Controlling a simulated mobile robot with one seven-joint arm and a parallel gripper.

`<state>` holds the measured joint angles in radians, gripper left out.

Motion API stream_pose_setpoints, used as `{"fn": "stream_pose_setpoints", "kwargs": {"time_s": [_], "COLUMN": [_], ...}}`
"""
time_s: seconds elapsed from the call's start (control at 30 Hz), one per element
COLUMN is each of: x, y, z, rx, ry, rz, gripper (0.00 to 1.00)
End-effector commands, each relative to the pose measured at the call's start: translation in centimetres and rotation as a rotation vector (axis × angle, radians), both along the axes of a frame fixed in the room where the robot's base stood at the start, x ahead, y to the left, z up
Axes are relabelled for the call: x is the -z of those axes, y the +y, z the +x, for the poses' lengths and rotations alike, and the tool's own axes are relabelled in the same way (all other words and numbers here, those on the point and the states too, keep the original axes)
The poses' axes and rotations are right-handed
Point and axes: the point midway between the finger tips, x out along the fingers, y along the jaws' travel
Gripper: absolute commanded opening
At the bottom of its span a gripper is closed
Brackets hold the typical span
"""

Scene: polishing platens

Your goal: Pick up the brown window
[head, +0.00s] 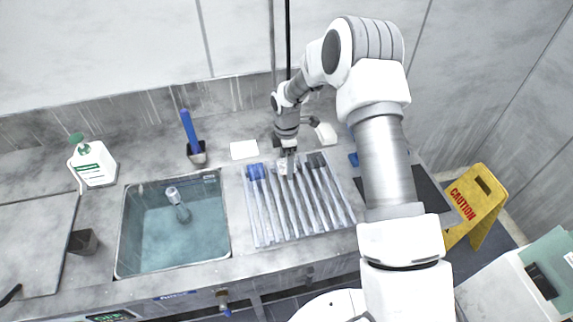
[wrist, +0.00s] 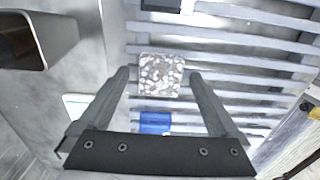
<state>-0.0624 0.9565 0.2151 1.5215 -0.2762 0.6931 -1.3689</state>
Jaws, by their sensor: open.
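No clearly brown window shows. A small square piece with a speckled whitish-grey, faintly brownish face (wrist: 160,75) lies on the slatted rack (wrist: 240,56). In the head view a pale piece (head: 284,168) sits at the rack's back edge, just below my gripper (head: 287,152). In the wrist view my gripper (wrist: 159,74) is open, with one finger on each side of the speckled piece. A narrow gap shows at each side. I cannot tell how far the fingertips are above the rack.
A blue piece (head: 256,172) and a dark piece (head: 317,160) also lie on the rack. Left of it are a water-filled sink (head: 160,240), a holder with a blue handle (head: 190,130) and a white pad (head: 244,149). A soap bottle (head: 93,165) stands farther left.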

Motion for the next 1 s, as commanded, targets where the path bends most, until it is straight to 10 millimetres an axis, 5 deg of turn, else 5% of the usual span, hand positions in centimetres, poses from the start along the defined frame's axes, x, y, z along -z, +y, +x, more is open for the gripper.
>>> {"fn": "stream_pose_setpoints", "kwargs": {"time_s": [0.17,0.7,1.0], "x": [0.01,-0.02,-0.23], "y": [-0.01,-0.01,-0.01], "z": [0.02,0.00,0.03], "rx": [0.000,0.000,0.001], "ry": [0.000,0.000,-0.001], "rz": [0.000,0.000,0.000], "gripper": [0.97,0.01,0.00]}}
